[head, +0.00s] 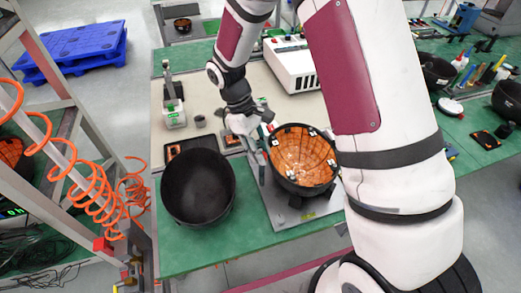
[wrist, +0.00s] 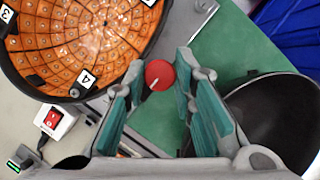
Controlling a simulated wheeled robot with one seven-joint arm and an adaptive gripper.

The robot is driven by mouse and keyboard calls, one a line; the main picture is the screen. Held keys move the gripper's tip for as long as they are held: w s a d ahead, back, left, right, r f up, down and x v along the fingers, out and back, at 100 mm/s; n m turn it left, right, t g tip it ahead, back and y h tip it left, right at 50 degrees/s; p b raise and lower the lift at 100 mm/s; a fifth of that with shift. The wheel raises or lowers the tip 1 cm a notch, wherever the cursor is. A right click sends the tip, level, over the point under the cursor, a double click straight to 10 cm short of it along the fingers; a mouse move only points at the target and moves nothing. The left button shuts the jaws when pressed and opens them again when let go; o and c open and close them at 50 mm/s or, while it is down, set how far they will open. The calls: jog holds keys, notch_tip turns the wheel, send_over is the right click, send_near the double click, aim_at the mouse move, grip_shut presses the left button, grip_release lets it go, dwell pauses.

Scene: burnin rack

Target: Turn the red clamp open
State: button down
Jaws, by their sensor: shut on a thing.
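The red clamp (wrist: 159,75) is a round red knob with a white line pointing to the lower left in the wrist view. It sits at the edge of a grey plate, beside the black bowl with an orange tiled inside (wrist: 85,40). My gripper (wrist: 161,72) has its teal-padded fingers on either side of the knob and is shut on it. In the head view my gripper (head: 257,158) is low between the orange-lined bowl (head: 302,158) and an empty black bowl; the knob cannot be made out there.
The empty black bowl (head: 198,188) stands close on the left; it also shows at right in the wrist view (wrist: 280,120). A red rocker switch (wrist: 52,119) on a white box is near the orange-lined bowl. Green table (head: 180,255) is clear in front.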

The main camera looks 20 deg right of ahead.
dwell(0.4)
jog(key=c, duration=1.3)
grip_release()
jog(key=shift+c, duration=0.2)
jog(key=v, duration=1.2)
